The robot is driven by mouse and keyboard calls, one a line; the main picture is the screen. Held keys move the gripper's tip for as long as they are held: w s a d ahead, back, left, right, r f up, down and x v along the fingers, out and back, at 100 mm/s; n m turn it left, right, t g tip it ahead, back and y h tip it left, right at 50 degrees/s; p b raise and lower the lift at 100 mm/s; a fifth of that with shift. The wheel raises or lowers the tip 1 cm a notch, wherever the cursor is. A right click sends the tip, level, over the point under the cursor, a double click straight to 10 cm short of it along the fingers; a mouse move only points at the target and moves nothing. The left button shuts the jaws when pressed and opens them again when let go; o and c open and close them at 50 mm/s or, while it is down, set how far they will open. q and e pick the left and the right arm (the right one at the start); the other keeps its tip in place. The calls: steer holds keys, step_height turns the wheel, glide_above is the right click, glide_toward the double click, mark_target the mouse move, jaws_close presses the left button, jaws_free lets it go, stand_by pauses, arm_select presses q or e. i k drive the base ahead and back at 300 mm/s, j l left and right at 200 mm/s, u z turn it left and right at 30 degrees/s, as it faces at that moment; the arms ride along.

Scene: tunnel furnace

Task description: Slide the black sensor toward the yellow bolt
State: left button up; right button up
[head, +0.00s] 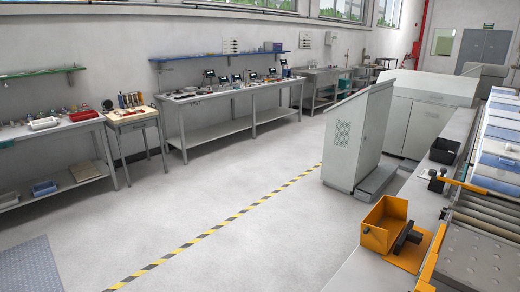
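I cannot make out a black sensor or a yellow bolt for certain. A small black object (437,181) stands on the grey ledge at the right, beside a yellow bar. A black block-like part (407,238) sits on an orange plate (417,258), next to an open orange box (383,226). Small items on the far benches are too small to identify. Neither of my grippers shows in the head view.
A grey ledge (365,273) and roller conveyor (487,212) run along the right, with a black bin (444,150). A grey cabinet (352,138) stands mid-right. Benches (225,118) line the left wall. Open floor (215,200) lies between, crossed by yellow-black tape.

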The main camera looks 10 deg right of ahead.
mark_target(415, 237)
steer(key=z, duration=1.3)
